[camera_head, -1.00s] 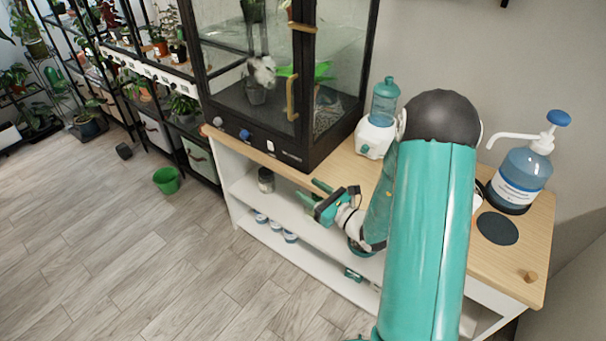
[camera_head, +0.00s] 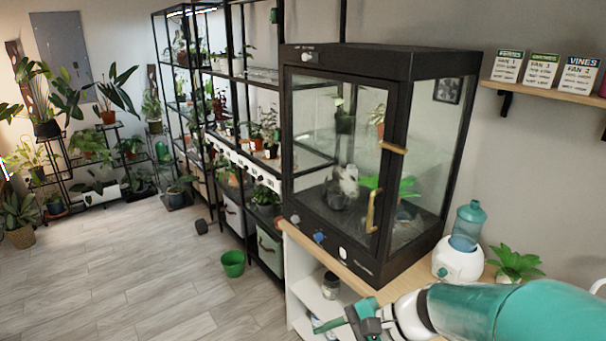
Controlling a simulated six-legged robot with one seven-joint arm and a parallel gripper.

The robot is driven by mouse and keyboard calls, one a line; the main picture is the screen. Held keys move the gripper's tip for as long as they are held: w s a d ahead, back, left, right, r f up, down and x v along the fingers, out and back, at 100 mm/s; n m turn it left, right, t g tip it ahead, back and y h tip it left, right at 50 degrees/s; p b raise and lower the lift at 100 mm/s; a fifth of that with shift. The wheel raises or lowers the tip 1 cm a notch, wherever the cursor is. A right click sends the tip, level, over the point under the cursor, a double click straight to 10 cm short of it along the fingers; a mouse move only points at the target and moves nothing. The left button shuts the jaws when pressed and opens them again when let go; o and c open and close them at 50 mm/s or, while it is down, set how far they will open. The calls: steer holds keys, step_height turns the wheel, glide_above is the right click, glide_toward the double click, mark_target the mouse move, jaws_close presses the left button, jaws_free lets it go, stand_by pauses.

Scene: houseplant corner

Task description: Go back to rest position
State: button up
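My gripper (camera_head: 322,324) is at the bottom edge of the head view, in front of the white-sided cabinet. Its teal fingers point left and look apart, with nothing seen between them. My teal arm reaches in from the lower right, and part of it is cut off by the frame. The gripper is apart from the glass cabinet and hangs near the front edge of the wooden top.
A black-framed glass cabinet (camera_head: 330,190) stands on the wooden cabinet top (camera_head: 328,262). A teal bottle on a white base (camera_head: 459,258) and a small plant (camera_head: 515,262) are behind my arm. A green pot (camera_head: 233,264) stands on the open floor (camera_head: 130,275).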

steer(key=s+d+r+n+t+h, duration=0.4)
steer(key=s+d+r+n+h, duration=0.4)
steer(key=d+n+h, duration=0.2)
steer(key=shift+r, duration=0.2)
